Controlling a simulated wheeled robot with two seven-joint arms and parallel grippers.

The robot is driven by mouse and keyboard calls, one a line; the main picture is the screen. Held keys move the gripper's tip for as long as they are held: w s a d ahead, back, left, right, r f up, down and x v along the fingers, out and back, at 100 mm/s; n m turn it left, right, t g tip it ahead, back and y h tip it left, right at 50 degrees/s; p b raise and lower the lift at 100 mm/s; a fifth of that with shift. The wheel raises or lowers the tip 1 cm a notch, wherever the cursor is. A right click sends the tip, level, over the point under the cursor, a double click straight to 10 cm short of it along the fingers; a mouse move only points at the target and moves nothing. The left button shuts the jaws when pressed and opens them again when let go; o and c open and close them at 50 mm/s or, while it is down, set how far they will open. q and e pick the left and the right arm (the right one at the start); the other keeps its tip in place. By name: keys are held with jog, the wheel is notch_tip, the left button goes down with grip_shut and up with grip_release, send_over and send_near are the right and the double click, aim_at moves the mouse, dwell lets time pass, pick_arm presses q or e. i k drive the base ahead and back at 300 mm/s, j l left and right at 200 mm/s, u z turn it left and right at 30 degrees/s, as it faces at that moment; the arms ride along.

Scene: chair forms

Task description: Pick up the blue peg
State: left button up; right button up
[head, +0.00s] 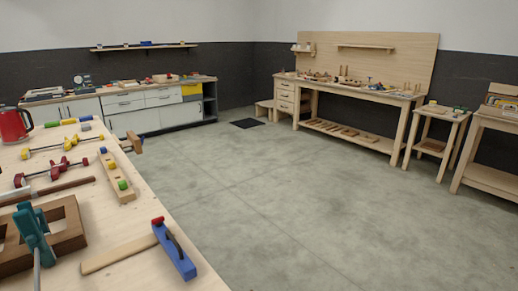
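A light wooden peg board (126,195) lies on the workbench at the left. A small blue peg (103,150) stands at its far end. A yellow peg (112,164) and a green peg (122,184) stand nearer along the same board. Neither of my grippers is in view.
The workbench (150,213) also holds a blue-handled tool (174,250), a teal clamp (33,232) on a brown wooden frame (72,235), several bar clamps and a red kettle (14,124). Open concrete floor (300,200) lies to the right, with other benches along the walls.

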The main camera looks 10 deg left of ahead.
aim_at(103, 150)
jog(key=i+l+z, duration=0.3)
jog(key=i+l, duration=0.25)
jog(key=l, duration=0.15)
jog(key=i+l+z, duration=0.3)
jog(key=i+l, duration=0.3)
jog(key=i+u, duration=0.4)
jog(key=i+l+u, duration=0.35)
jog(key=i+j+u, duration=0.3)
jog(key=i+u, duration=0.65)
jog(key=i+l+u, duration=0.1)
jog(key=i+u, duration=0.35)
jog(key=i, duration=0.15)
